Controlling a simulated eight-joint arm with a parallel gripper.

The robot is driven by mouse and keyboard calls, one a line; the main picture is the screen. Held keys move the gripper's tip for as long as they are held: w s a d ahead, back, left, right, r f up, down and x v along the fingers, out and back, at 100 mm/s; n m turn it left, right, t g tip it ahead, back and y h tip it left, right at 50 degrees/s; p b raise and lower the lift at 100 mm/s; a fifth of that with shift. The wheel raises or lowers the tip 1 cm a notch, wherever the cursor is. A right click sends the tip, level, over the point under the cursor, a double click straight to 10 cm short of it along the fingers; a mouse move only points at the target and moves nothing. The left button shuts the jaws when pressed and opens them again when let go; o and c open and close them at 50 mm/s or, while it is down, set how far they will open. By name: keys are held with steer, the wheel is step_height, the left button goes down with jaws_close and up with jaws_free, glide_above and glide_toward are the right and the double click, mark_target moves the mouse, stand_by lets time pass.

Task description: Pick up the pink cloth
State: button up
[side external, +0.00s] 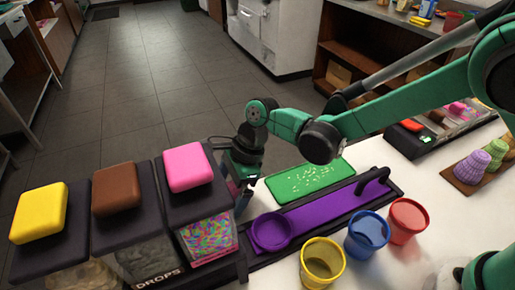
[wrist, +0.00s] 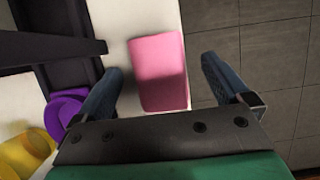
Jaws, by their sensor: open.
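The pink cloth (wrist: 160,85) is a flat, rounded pink rectangle in the wrist view. In the side view my gripper (side external: 241,194) points down just right of the pink-topped dispenser. I cannot make out the cloth there; it seems hidden behind the gripper and dispensers.
Dispensers with yellow (side external: 38,212), brown (side external: 116,187) and pink (side external: 188,166) tops stand left of the gripper. A purple cup (side external: 271,232), a purple tray (side external: 330,208) and a green mat (side external: 300,180) are to its right. Yellow (side external: 322,262), blue (side external: 367,234) and red (side external: 407,220) cups stand nearer.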

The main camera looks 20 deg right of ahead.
steer(key=c, duration=1.4)
steer(key=shift+o, duration=0.2)
step_height(320, 180, up, 20)
